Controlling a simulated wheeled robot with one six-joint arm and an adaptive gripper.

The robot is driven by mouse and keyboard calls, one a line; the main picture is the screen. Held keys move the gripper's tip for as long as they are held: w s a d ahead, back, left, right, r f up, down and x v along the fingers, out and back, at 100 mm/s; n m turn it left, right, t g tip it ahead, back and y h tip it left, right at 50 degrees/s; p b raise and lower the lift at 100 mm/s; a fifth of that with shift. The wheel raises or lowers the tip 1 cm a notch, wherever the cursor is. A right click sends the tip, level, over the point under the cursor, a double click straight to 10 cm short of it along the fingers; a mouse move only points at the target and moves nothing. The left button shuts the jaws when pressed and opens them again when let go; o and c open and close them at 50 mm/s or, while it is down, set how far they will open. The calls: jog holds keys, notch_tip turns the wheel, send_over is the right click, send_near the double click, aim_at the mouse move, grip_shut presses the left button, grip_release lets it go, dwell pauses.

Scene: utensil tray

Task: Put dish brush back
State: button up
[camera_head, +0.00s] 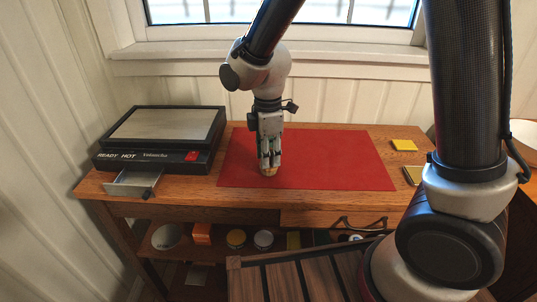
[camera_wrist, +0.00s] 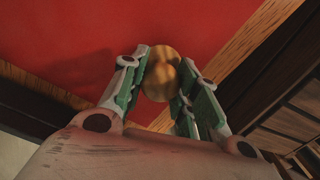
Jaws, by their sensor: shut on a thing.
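My gripper (camera_head: 269,160) points down over the red mat (camera_head: 335,160) on the wooden table. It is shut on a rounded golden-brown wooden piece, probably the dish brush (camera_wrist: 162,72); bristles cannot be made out. The piece sits between the green-padded fingers in the wrist view (camera_wrist: 163,92). In the head view only its small light tip (camera_head: 269,172) shows below the fingers, at or just above the mat near its front edge. I cannot tell whether it touches the mat. No utensil tray can be made out.
A black hot plate (camera_head: 165,137) with a metal drip tray (camera_head: 133,184) stands left of the mat. Small yellow squares (camera_head: 404,145) lie to the right. Below are a drawer (camera_head: 310,218) and a shelf with several items. A slatted wooden surface (camera_head: 295,280) is in front. Most of the mat is clear.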

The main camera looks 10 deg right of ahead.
jog(key=shift+f, duration=0.2)
jog(key=o, duration=1)
notch_tip(320, 180, up, 12)
jog(key=shift+r, duration=0.15)
jog(key=s+d+r+m+t, duration=0.1)
jog(key=s+d+r+m, duration=0.2)
jog(key=d, duration=0.4)
jog(key=d+r+m+t, duration=0.1)
jog(key=d+r+m, duration=0.2)
jog(key=d+m, duration=0.3)
jog(key=s+d+m, duration=0.3)
jog(key=s+d, duration=0.1)
jog(key=s+d+m+t, duration=0.1)
jog(key=s+d+m, duration=0.3)
jog(key=d, duration=0.1)
jog(key=s+d+r+m+t, duration=0.1)
jog(key=s+d+m, duration=0.2)
jog(key=s+d, duration=0.1)
jog(key=shift+s+d+r, duration=0.1)
jog(key=shift+s+d, duration=0.25)
jog(key=shift+d, duration=0.4)
